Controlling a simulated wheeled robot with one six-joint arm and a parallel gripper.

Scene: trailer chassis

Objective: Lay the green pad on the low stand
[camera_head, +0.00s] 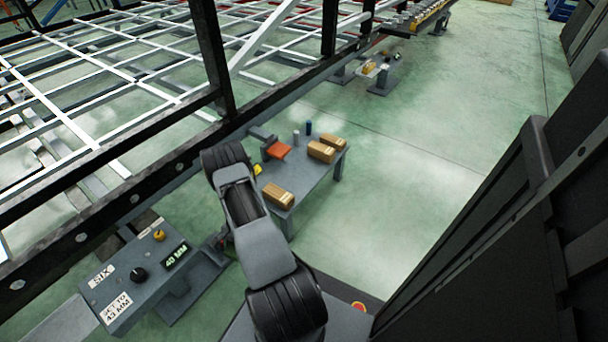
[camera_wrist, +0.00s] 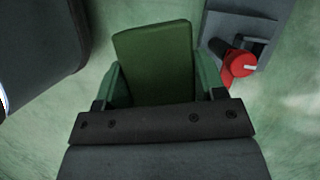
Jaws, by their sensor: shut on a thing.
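The green pad (camera_wrist: 155,60) is a dark green block between the fingers of my gripper (camera_wrist: 158,84) in the wrist view. My gripper is shut on it, with one finger at each side. Pale green floor shows beyond the pad, and no surface is seen touching its far end. In the head view my arm hides the gripper and the pad. I cannot tell for certain which piece is the low stand. A grey fixture (camera_wrist: 262,25) with a red knob (camera_wrist: 238,68) is to the right of the pad in the wrist view, apart from it.
A grey console (camera_head: 125,300) with a dial, a "SET TO 43 MM" label and a "40 MM" display stands at lower left. A grey table (camera_head: 312,188) holds cardboard boxes (camera_head: 278,194) and an orange piece. The trailer chassis (camera_head: 95,198) runs behind. Floor at right is clear.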

